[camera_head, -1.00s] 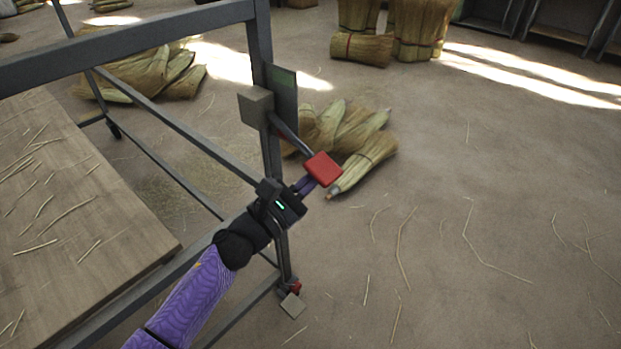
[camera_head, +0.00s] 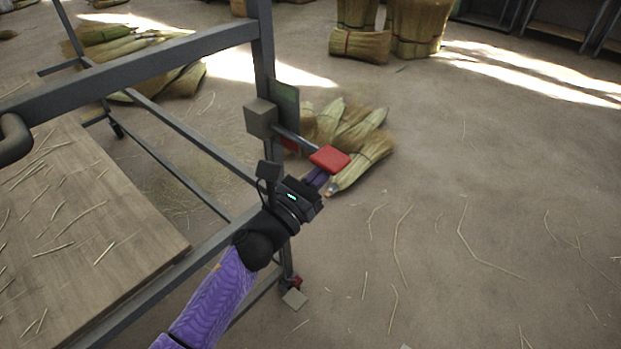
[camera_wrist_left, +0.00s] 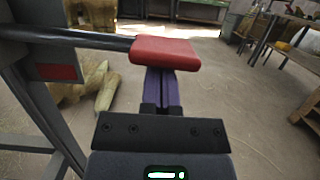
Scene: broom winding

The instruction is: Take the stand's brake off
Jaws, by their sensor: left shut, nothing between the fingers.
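The stand is a grey metal frame (camera_head: 150,68) at the left of the head view. A square block (camera_head: 261,118) and a dark plate (camera_head: 286,103) sit on its upright. A brake lever with a red pad (camera_head: 329,159) slants out from the block; the pad also shows in the left wrist view (camera_wrist_left: 165,52). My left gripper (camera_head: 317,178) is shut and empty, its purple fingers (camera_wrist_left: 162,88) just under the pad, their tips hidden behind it. I cannot tell whether they touch it. A red patch (camera_wrist_left: 57,72) shows on the plate behind the lever. My right gripper is not in view.
A wooden board (camera_head: 100,235) strewn with straw lies at the left. Broom bundles (camera_head: 350,135) lie on the floor just behind the lever, and more bundles (camera_head: 415,30) stand farther back. The floor on the right is open, with loose straws.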

